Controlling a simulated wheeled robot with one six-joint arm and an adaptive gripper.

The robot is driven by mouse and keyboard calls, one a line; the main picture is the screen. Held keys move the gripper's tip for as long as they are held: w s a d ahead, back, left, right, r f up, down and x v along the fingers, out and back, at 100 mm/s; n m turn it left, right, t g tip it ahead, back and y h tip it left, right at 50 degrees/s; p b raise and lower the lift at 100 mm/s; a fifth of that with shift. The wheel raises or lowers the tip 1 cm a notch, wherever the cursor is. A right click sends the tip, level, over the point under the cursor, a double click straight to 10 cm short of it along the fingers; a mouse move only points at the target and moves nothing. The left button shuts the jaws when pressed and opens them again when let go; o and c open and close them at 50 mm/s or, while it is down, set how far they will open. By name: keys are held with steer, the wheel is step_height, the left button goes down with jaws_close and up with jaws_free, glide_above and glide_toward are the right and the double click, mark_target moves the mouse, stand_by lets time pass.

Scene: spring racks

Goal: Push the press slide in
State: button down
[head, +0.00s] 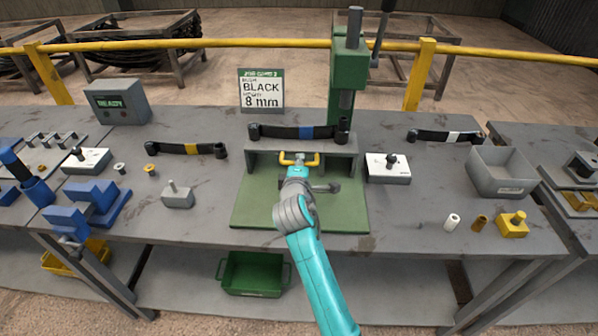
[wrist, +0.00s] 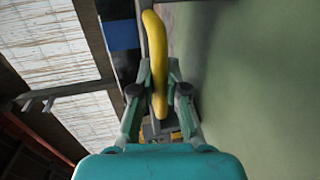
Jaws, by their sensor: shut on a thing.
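The press slide is a grey carriage (head: 262,146) at the middle of the green press base (head: 250,205). A black leaf spring (head: 275,132) with a blue band lies across its top. A yellow handle (head: 312,160) is on the front of the slide. My gripper (head: 297,166) is at the handle, in front of the slide. In the wrist view the handle (wrist: 155,50) passes between the fingers, and my gripper (wrist: 160,95) is shut on it. My arm hides part of the press base. How far the slide sits under the press column cannot be told.
The green press column (head: 348,75) rises behind the slide. White blocks (head: 388,175) stand on either side, and a grey bin (head: 500,170) stands at right. The table between them is partly clear.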

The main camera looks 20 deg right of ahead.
steer(key=shift+w, duration=0.15)
steer(key=c, duration=1.2)
jaws_free()
steer(key=shift+w+d, duration=0.1)
steer(key=v, duration=1.2)
steer(key=shift+f, duration=0.1)
